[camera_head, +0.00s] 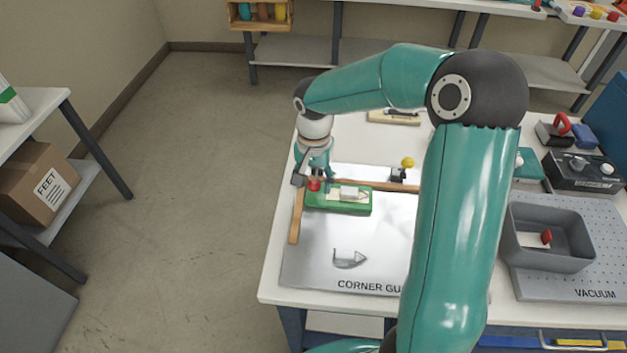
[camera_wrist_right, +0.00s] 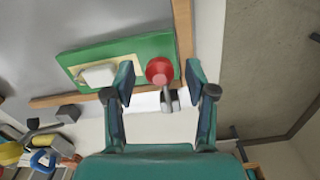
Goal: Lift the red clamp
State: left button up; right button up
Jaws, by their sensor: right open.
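The red clamp (camera_head: 314,184) shows as a round red knob with a grey metal body at the left end of a green block (camera_head: 337,208). In the right wrist view the red knob (camera_wrist_right: 159,70) lies over the green block (camera_wrist_right: 150,48), with its grey part (camera_wrist_right: 170,101) toward me. My right gripper (camera_head: 313,180) points down over the clamp. Its open fingers in the wrist view (camera_wrist_right: 161,82) stand either side of the knob, apart from it. Part of the clamp is hidden by the gripper in the head view. My left gripper is not in view.
The block rests on a metal plate (camera_head: 310,262) marked CORNER GU.., beside wooden strips (camera_head: 296,215). A yellow-knobbed clamp (camera_head: 406,164) stands behind right. A grey bin (camera_head: 547,258) holding a red-ended item and a dark box (camera_head: 583,172) are at right. The plate's front is mostly clear.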

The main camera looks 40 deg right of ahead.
jog(key=shift+f, duration=0.15)
jog(key=shift+c, duration=0.2)
grip_shut()
jog(key=shift+a, duration=0.1)
